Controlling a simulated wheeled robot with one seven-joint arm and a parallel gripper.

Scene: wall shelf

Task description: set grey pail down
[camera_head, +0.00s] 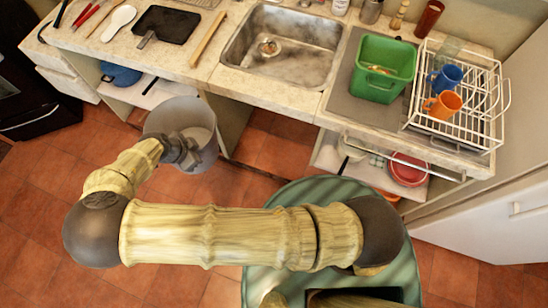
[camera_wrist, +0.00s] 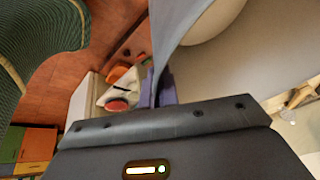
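The grey pail (camera_head: 207,148) is in front of the counter at the left in the head view, mouth up, below the counter's front edge. My gripper (camera_head: 183,150) is at its near rim and appears shut on the pail wall. In the wrist view, my gripper's fingers (camera_wrist: 163,90) close around a thin blue-grey wall of the pail (camera_wrist: 178,28). The pail's bottom is hidden, so I cannot tell whether it touches anything.
The counter holds a sink (camera_head: 280,47), green bin (camera_head: 382,70), dish rack (camera_head: 468,140) and black board (camera_head: 167,24). Below are a blue pot (camera_head: 122,75) at left and a red bowl (camera_head: 407,170) at right. Tiled floor (camera_head: 45,185) is open at left.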

